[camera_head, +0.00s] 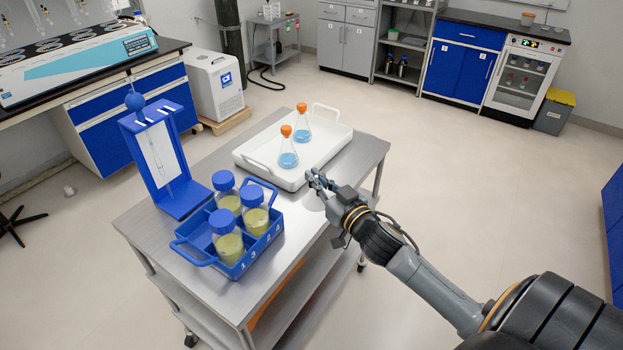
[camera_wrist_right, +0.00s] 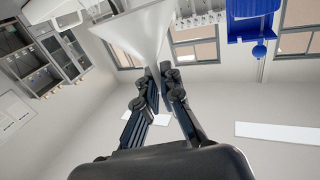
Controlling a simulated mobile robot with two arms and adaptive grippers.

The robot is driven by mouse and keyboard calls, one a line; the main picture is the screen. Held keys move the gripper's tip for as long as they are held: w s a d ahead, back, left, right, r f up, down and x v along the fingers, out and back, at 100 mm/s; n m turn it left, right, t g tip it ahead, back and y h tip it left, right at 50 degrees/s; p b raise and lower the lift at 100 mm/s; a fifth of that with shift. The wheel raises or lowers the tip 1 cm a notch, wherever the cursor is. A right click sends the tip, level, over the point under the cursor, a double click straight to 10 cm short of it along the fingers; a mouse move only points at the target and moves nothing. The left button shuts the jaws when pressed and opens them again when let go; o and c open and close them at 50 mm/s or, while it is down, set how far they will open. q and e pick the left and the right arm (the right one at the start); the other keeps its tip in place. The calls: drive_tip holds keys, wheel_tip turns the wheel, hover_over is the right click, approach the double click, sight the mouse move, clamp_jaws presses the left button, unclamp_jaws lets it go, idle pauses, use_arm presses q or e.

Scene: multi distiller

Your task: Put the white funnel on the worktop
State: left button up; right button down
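The white funnel (camera_wrist_right: 135,32) fills the upper middle of the right wrist view, its narrow stem between my right fingertips (camera_wrist_right: 163,78). In the head view my right gripper (camera_head: 317,181) is at the cart's right edge, in front of the tray. The fingers look closed on the stem. The funnel's pale cone (camera_head: 313,203) shows just below them, wide end down, partly hidden by the gripper. I cannot tell whether it touches the steel cart top (camera_head: 185,270). My left gripper is not in view.
On the cart are a white tray (camera_head: 255,165) with two orange-capped flasks (camera_head: 288,155), a blue crate (camera_head: 262,243) of blue-lidded bottles, and a blue stand (camera_head: 158,165). A dark-topped bench (camera_head: 170,47) is at the left, and another worktop (camera_head: 474,18) stands at the back right. Open floor lies right of the cart.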

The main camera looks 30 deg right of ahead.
drive_tip(key=s+a+r, duration=0.2)
drive_tip(key=s+r, duration=0.1)
drive_tip(key=s, duration=0.3)
drive_tip(key=s+a+f, duration=0.2)
drive_tip(key=s+a, duration=0.1)
drive_tip(key=a, duration=1)
drive_tip(key=s+f, duration=0.2)
drive_tip(key=s, duration=0.6)
drive_tip(key=shift+a+f, duration=0.2)
drive_tip(key=shift+a, duration=0.15)
